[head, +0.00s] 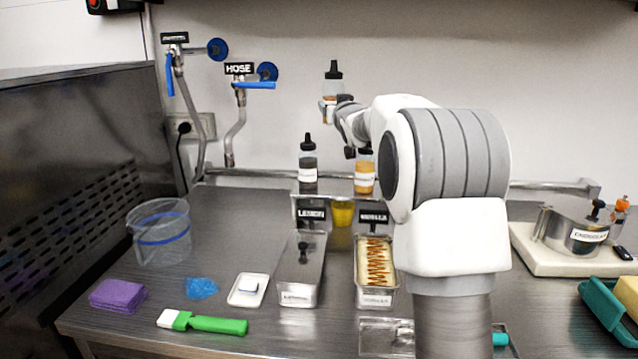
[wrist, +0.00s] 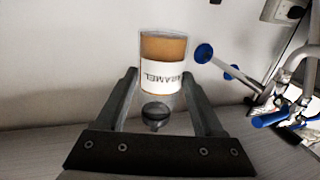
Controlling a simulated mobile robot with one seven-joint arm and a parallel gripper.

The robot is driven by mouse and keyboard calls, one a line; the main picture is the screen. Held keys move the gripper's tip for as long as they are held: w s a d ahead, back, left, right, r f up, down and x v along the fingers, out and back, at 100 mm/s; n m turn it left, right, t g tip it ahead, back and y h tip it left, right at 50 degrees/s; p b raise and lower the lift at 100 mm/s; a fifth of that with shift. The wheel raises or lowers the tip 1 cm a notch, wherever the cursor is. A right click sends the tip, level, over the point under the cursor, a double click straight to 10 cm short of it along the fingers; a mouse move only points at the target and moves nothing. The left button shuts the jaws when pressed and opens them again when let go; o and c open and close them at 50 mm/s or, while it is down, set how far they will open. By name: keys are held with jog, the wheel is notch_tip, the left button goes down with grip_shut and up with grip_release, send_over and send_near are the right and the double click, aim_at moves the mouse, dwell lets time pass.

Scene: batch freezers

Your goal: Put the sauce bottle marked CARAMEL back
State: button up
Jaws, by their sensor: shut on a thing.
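The sauce bottle (head: 332,88) is clear with a black nozzle cap, amber sauce in its lower part and a white label. In the head view it is upright in the air, in front of the back wall. My gripper (head: 341,102) is shut on it, partly hidden by my arm. In the wrist view the bottle (wrist: 163,48) appears upside down, its label reading CARAMEL, between the fingers of my gripper (wrist: 161,88). Below it, a dark-sauced bottle (head: 308,174) and an amber-sauced bottle (head: 364,182) stand near the back rail, apart from each other.
A metal rail (head: 245,174) runs along the back. Two lidded or filled pans (head: 298,296) (head: 376,298) sit in front with small signs. A clear jug (head: 160,228), a green-handled spatula (head: 218,325) and purple cloths (head: 118,295) lie left. Wall taps (head: 255,85) stand left of the bottles.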

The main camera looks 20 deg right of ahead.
jog(key=shift+w+d+f, duration=0.2)
jog(key=shift+w, duration=0.2)
jog(key=shift+w+d+f, duration=0.15)
jog(key=shift+w+f, duration=0.05)
jog(key=shift+w, duration=0.15)
notch_tip(320, 180, down, 18)
jog(key=b, duration=0.3)
jog(key=shift+w+f, duration=0.1)
jog(key=shift+f, duration=0.2)
jog(key=o, duration=1.3)
jog(key=shift+r, duration=0.1)
